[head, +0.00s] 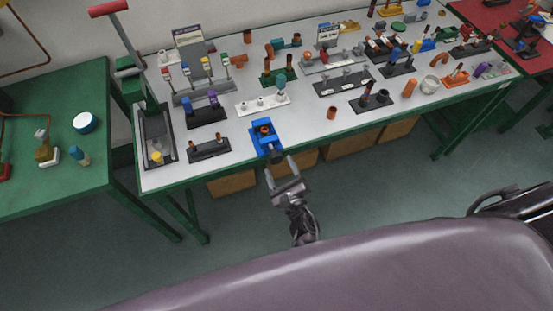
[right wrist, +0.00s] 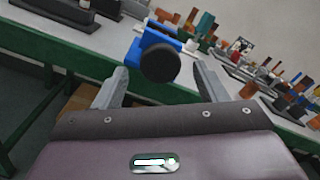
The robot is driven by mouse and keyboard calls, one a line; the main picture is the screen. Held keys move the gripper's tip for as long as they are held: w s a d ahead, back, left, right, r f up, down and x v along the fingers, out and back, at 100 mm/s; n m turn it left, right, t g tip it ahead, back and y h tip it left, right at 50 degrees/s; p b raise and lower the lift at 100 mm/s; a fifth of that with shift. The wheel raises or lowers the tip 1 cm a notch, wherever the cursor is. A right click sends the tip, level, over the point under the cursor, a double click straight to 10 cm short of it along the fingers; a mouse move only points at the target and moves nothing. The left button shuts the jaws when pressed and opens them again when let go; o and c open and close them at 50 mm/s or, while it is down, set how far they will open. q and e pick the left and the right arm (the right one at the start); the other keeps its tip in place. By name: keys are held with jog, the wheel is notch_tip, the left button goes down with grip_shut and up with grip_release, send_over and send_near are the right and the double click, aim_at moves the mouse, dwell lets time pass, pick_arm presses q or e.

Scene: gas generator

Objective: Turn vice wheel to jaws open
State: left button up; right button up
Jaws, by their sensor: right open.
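The blue vice (head: 265,138) stands at the front edge of the white-topped table, with a copper-coloured part in its top. In the right wrist view the vice body (right wrist: 139,52) shows behind its dark round wheel (right wrist: 160,62), which faces me. The wheel is small in the head view (head: 275,157). My right gripper (head: 280,159) is just in front of the vice, its fingers open. In the right wrist view the gripper's two fingers (right wrist: 160,85) stand apart on either side of the wheel, with gaps showing. My left gripper is not in view.
The table (head: 225,158) carries several fittings on dark bases; a black base (head: 209,150) stands just left of the vice. A tall press with a red handle (head: 108,8) is at the left end. Cardboard boxes (head: 232,183) sit underneath. The floor in front is clear.

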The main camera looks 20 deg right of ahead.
jog(key=s, duration=0.3)
jog(key=shift+s+d, duration=0.1)
jog(key=shift+s, duration=0.15)
jog(key=s+d+f+m+g+h+b, duration=0.1)
jog(key=s+d+f+m+g+b, duration=0.2)
jog(key=f+m, duration=0.5)
jog(key=s+d+f+m+g+h+b, duration=0.1)
jog(key=s+d+f+m+g, duration=0.2)
jog(key=s+f+m, duration=0.45)
jog(key=s+d+f+m+g+h+b, duration=0.1)
jog(key=s+d+f+m+g+b, duration=0.15)
jog(key=f+m, duration=0.55)
jog(key=s+f+m+g+y+b, duration=0.1)
jog(key=s+f+m+g, duration=0.3)
jog(key=s+f+m, duration=0.3)
jog(key=s+f+m+g+y+b, duration=0.1)
jog(key=s+f+m+g, duration=0.3)
jog(key=s, duration=0.9)
notch_tip(320, 180, down, 3)
jog(key=a+m+b, duration=0.1)
jog(key=m, duration=0.4)
jog(key=shift+s, duration=0.2)
jog(key=shift+f+g, duration=0.15)
jog(key=shift+g, duration=0.1)
